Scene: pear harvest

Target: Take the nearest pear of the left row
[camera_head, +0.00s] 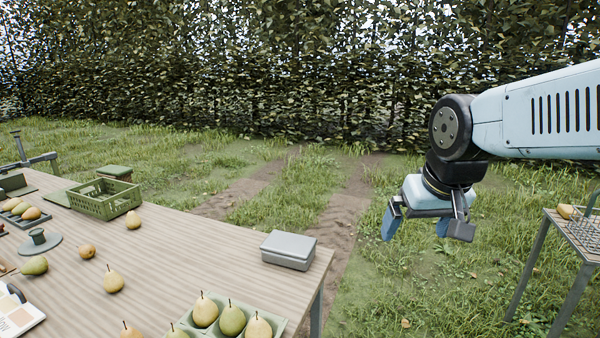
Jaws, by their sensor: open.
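My gripper (418,226) hangs open and empty at the right, pointing down over the grass beyond the table's right end, apart from every pear. Several pears stand in a pale green tray at the table's front edge, among them a yellow pear (205,310), a green pear (232,319) and another yellow pear (258,328). Loose pears lie on the table: one by the crate (133,219), a small brownish one (88,251), a yellow one (114,281), a green one (34,266) and one cut by the bottom edge (131,331). I cannot tell which pears form the left row.
The wooden table (190,255) holds an empty green crate (104,200), a grey lidded box (288,249), a round scale-like disc (40,244) and a dark tray with pears (32,213) at the left. A metal rack (580,235) with a pear stands right. Bare tabletop lies mid-table.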

